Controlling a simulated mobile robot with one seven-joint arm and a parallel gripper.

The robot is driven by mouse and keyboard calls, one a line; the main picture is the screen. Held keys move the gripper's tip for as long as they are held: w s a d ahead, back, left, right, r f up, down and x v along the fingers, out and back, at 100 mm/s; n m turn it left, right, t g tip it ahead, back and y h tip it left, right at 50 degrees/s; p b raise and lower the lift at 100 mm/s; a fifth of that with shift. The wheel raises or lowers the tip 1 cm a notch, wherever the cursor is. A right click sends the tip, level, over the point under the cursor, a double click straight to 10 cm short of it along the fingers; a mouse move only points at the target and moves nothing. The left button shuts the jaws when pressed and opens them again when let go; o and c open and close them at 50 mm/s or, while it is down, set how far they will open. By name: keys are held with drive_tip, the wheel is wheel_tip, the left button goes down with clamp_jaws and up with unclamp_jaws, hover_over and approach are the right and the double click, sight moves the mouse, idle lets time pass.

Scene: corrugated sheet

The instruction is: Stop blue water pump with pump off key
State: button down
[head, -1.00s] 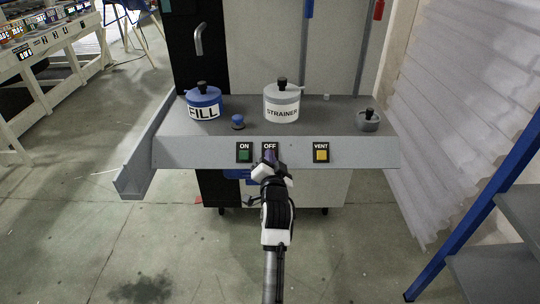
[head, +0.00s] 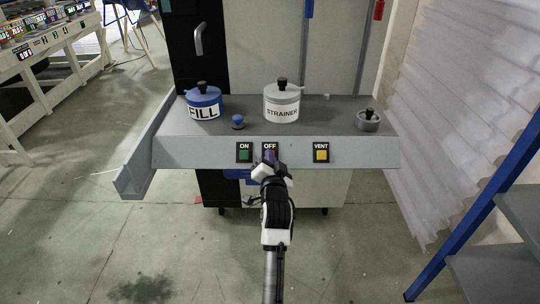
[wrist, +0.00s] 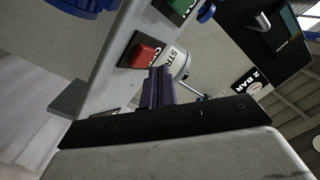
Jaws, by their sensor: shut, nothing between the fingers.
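The pump off key is a red square button (wrist: 147,55) in a dark frame, left of the fingertips in the wrist view. In the head view its OFF label (head: 270,146) shows above my gripper (head: 269,156), which hides most of the key. My gripper (wrist: 158,76) is shut and empty, its purple fingers close to the key. I cannot tell whether they touch it. A blue body (head: 238,174), possibly the water pump, shows partly under the console; a large blue shape (wrist: 73,7) is at the top of the wrist view.
The green ON key (head: 244,153) is left of OFF, and the yellow VENT key (head: 321,155) is to the right. The blue FILL pot (head: 204,104) and white STRAINER pot (head: 282,104) stand on the console. A blue-framed shelf (head: 470,205) stands at right.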

drive_tip(key=shift+w+f, duration=0.3)
drive_tip(key=shift+w+f+b, duration=0.3)
drive_tip(key=shift+f+b, duration=0.05)
drive_tip(key=shift+b, duration=0.05)
idle(0.6)
drive_tip(key=shift+r, duration=0.1)
drive_tip(key=shift+s+r+p, duration=0.55)
drive_tip(key=shift+s+p, duration=0.05)
drive_tip(key=shift+p, duration=0.05)
drive_tip(key=s+r+p, duration=0.3)
drive_tip(key=shift+s+r+p, duration=0.25)
drive_tip(key=shift+s+p, duration=0.05)
drive_tip(key=shift+p, duration=0.05)
idle(0.4)
idle(0.6)
